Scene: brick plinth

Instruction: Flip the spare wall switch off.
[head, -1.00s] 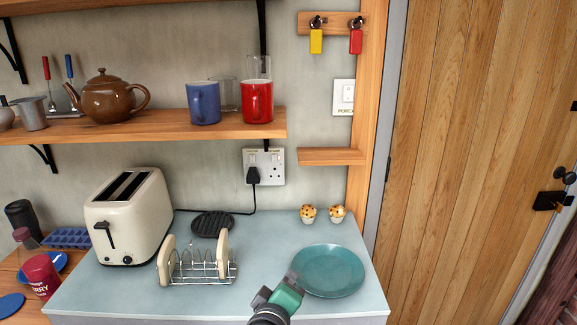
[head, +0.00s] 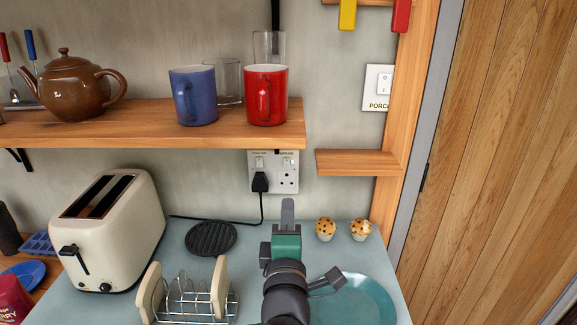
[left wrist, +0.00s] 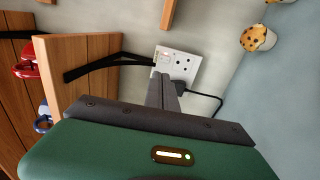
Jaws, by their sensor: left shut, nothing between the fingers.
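The white double wall socket (head: 285,187) is on the wall below the shelf's right end. A black plug (head: 260,182) fills its left outlet; the right outlet is empty. The spare switch (head: 287,161) is the small rocker above the empty outlet; its position is too small to tell. My left gripper (head: 288,204) is shut and empty, pointing up, in front of and below the socket in the head view. In the left wrist view the shut fingers (left wrist: 162,92) overlap the near edge of the socket plate (left wrist: 183,57); contact cannot be told. My right gripper is not in view.
The wooden shelf (head: 150,125) with a blue mug (head: 193,95) and red mug (head: 266,94) overhangs the socket. A small ledge (head: 352,162) is to its right. Toaster (head: 108,235), toast rack (head: 190,298), muffins (head: 325,229) and teal plate (head: 368,297) stand on the counter.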

